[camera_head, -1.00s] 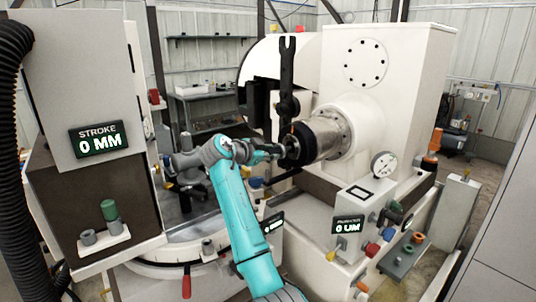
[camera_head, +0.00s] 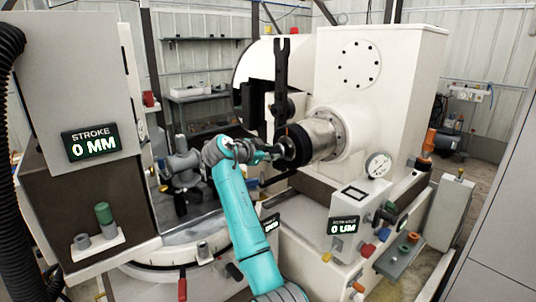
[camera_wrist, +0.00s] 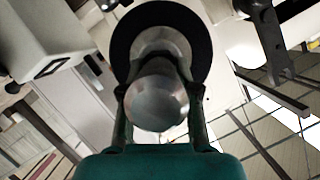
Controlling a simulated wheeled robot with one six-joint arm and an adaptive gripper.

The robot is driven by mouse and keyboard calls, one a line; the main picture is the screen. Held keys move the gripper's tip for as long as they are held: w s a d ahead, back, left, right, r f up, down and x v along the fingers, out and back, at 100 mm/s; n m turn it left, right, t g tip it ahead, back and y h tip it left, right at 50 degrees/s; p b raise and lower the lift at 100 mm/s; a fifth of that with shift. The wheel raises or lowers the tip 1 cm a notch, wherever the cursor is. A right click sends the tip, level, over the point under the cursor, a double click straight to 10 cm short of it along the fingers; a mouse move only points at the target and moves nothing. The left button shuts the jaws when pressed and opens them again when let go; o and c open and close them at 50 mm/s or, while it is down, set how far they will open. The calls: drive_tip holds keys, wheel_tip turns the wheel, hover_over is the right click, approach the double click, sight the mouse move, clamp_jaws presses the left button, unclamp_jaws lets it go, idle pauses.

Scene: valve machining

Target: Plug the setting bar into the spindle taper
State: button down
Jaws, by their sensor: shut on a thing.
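My gripper (camera_head: 282,152) is shut on the setting bar, close in front of the spindle nose. In the wrist view the setting bar (camera_wrist: 157,98) is a shiny metal piece with a rounded end, between my two fingers. The spindle (camera_head: 320,137) is a metal cylinder with a black front ring, standing out from the white headstock. In the wrist view the black ring (camera_wrist: 124,42) surrounds the bar's far end. The bar hides the taper's mouth, so I cannot tell how deep the bar sits.
A black upright arm (camera_head: 281,75) stands just behind the spindle nose. A dial gauge (camera_head: 378,165) and a box with a small display (camera_head: 343,226) are at the lower right. The stroke display cabinet (camera_head: 90,141) is at the left. A round table (camera_head: 170,262) lies below my arm.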

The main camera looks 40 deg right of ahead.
drive_tip(key=shift+d, duration=1.15)
drive_tip(key=c, duration=0.8)
unclamp_jaws()
drive_tip(key=shift+o, duration=0.2)
drive_tip(key=shift+a, duration=0.15)
drive_tip(key=v, duration=1.1)
drive_tip(key=shift+a+r, duration=0.2)
drive_tip(key=shift+a, duration=0.1)
